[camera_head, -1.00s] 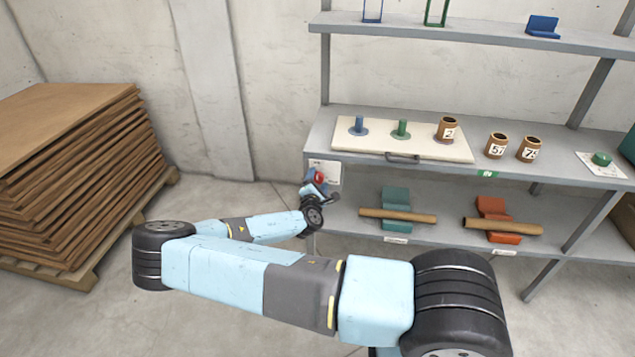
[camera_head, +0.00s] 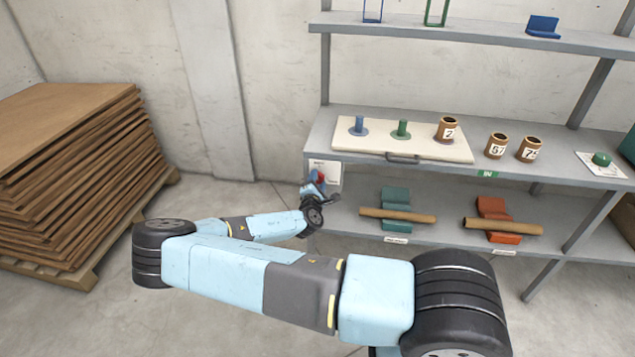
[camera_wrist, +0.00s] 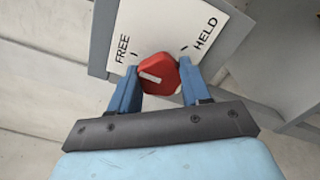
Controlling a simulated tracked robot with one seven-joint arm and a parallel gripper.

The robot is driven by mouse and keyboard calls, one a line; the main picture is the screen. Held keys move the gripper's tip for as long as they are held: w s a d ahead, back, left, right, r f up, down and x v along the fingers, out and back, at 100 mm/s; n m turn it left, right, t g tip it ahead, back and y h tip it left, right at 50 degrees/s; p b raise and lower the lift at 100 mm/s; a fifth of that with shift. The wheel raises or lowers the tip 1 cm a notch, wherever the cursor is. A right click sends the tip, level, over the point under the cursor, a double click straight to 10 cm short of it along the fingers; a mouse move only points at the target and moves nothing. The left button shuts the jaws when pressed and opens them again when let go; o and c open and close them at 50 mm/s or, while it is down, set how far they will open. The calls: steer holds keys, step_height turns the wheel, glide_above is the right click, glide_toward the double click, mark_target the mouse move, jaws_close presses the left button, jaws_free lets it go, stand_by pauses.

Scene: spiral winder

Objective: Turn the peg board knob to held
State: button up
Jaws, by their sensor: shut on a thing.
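The red knob (camera_wrist: 160,68) sits on a white plate (camera_wrist: 190,20) marked FREE at left and HELD at right, each with a short black tick. My gripper (camera_wrist: 159,72) is shut on the knob, one blue finger on each side. A white mark on the knob's face lies toward its left side, slanting up-left, nearer the FREE side than the HELD tick. In the head view the plate (camera_head: 328,170) hangs at the shelf's left front corner, and my gripper (camera_head: 316,183) covers much of the knob. The peg board (camera_head: 345,142) lies on the shelf with a blue peg, a green peg and a numbered spool.
Two more numbered spools (camera_head: 496,146) stand right of the board. A green button (camera_head: 601,159) is at the shelf's right. Brown rolls (camera_head: 398,215) rest on holders on the lower shelf. A stack of brown boards (camera_head: 75,170) stands at left. Floor is clear between.

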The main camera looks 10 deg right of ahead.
steer(key=m, duration=0.6)
steer(key=shift+s+d+f, duration=0.15)
steer(key=shift+f, duration=0.1)
steer(key=m, duration=0.5)
steer(key=shift+f+m, duration=0.1)
steer(key=shift+m, duration=0.3)
steer(key=m, duration=0.6)
steer(key=shift+f, duration=0.1)
steer(key=m, duration=0.5)
steer(key=shift+a+m, duration=0.3)
steer(key=o, duration=1.1)
steer(key=shift+c, duration=0.2)
steer(key=v, duration=1.3)
steer(key=shift+s, duration=0.25)
